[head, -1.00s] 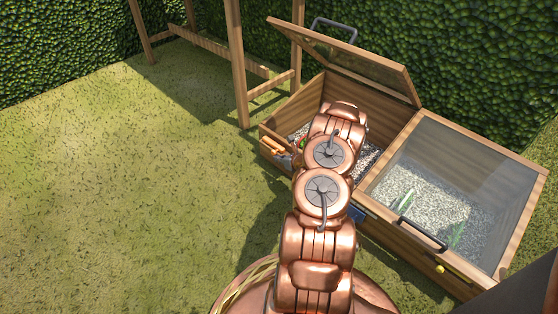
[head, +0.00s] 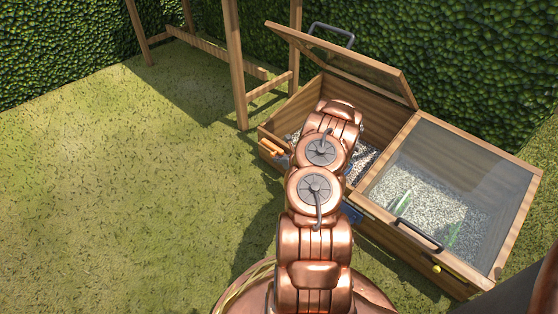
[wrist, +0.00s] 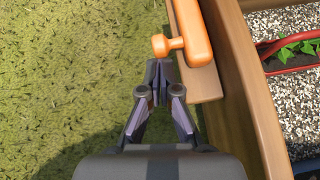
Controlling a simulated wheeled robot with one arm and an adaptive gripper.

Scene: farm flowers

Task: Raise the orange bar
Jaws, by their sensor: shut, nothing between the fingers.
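The orange bar (wrist: 190,32) is fixed at the outer side of the wooden cold frame in the wrist view, with a rounded knob on a short stub at its near end. In the head view the orange bar (head: 271,147) shows at the frame's left corner. My gripper (wrist: 158,63) is shut and empty, its tips just short of the knob and apparently apart from it. In the head view my arm hides part of the box, and my gripper (head: 285,160) shows only in small part beside the bar.
The left lid (head: 345,62) stands open; the right glass lid (head: 450,190) is shut over gravel and green plants. A red-rimmed planter (wrist: 290,45) with leaves sits inside the open bay. A wooden post frame (head: 237,70) stands behind. Grass at left is clear.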

